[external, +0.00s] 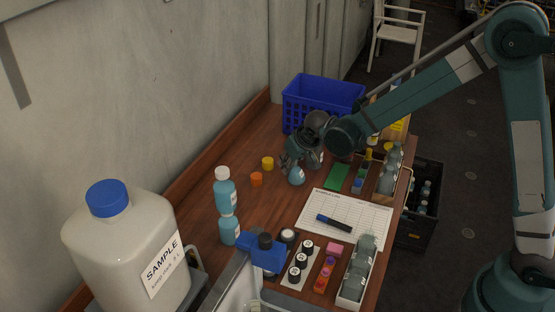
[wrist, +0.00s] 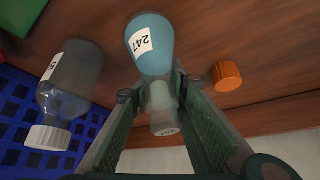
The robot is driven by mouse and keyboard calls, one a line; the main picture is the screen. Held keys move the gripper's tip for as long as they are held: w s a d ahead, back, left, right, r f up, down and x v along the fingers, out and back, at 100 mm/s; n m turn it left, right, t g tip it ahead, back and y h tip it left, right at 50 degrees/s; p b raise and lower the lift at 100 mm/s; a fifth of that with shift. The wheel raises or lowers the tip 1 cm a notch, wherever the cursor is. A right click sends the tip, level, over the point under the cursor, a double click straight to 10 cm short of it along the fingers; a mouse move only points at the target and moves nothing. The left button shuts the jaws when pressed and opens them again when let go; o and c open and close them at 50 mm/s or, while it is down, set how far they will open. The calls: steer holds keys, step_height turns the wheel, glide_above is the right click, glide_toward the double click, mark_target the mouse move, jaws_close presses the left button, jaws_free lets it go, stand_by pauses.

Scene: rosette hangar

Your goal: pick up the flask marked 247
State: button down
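The flask marked 247 (wrist: 150,48) has a round body with blue liquid, a white label and a clear neck with a pale stopper. In the wrist view its neck lies between the two fingers of my gripper (wrist: 155,92). The fingers are spread, with visible gaps on both sides of the neck. In the external view a blue flask (external: 297,176) stands on the wooden table just below my gripper (external: 292,162), which partly hides its top.
A clear bottle with a white cap (wrist: 62,92) stands close left of my gripper, beside the blue basket (wrist: 18,118). An orange cap (wrist: 227,76) lies to the right. Blue bottles (external: 224,190), a sheet (external: 345,218) and a rack of bottles (external: 388,172) also occupy the table.

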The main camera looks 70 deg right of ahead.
stand_by(0.8)
step_height(320, 180, up, 10)
steer(key=p, duration=0.2)
stand_by(0.4)
steer(key=c, duration=3.2)
jaws_free()
steer(key=shift+c, duration=0.2)
steer(key=o, duration=2.6)
steer(key=shift+r, duration=0.1)
step_height(320, 180, up, 10)
glide_above(298, 177)
